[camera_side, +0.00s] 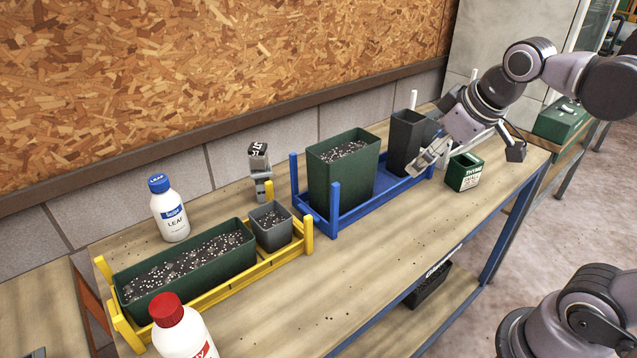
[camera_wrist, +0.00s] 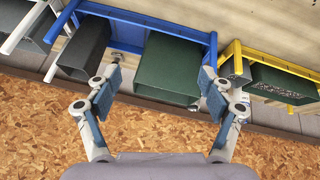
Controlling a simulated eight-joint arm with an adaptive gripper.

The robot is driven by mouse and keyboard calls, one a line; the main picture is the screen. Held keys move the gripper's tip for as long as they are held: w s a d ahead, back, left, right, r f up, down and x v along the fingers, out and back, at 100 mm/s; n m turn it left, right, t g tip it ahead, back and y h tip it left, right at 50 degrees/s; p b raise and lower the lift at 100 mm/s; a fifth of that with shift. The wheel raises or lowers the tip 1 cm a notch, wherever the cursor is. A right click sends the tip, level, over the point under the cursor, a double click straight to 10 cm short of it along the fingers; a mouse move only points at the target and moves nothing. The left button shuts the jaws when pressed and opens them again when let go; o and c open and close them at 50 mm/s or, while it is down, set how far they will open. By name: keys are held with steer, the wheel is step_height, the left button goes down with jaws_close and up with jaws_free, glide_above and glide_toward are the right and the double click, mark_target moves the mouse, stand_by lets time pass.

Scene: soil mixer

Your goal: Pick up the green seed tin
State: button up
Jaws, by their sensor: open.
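The green seed tin (camera_side: 464,172), with a pale label reading THYME, stands upright on the bench to the right of the blue tray in the side view. I cannot make it out in the wrist view. My gripper (camera_side: 432,157) is just left of the tin, by the right end of the blue tray, and appears above the bench. In the wrist view its two fingers (camera_wrist: 163,72) are spread apart with nothing held between them, framing a green pot beyond them.
The blue tray (camera_side: 332,222) holds a tall green pot (camera_side: 343,180) and a dark pot (camera_side: 406,140). A yellow tray (camera_side: 307,236) holds a planter and small pot. White bottles (camera_side: 170,212) stand at left. The bench front (camera_side: 400,235) is largely clear.

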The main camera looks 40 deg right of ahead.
steer(key=w+d+r+n+g+h, duration=0.1)
steer(key=w+d+n, duration=0.1)
steer(key=d+n, duration=0.15)
steer(key=w+d+n+g+h, duration=0.1)
steer(key=w+d+n+g, duration=0.1)
steer(key=d, duration=0.3)
steer(key=n+g+h, duration=0.1)
steer(key=n+g, duration=0.3)
steer(key=n, duration=0.4)
glide_above(467, 162)
steer(key=a, duration=0.6)
step_height(467, 162, down, 11)
steer(key=shift+m, duration=0.25)
steer(key=shift+s+x, duration=0.2)
steer(key=shift+x, duration=0.85)
steer(key=shift+s+x, duration=0.15)
steer(key=shift+x, duration=0.9)
steer(key=shift+s+x, duration=0.2)
steer(key=shift+x, duration=0.85)
steer(key=c, duration=1.3)
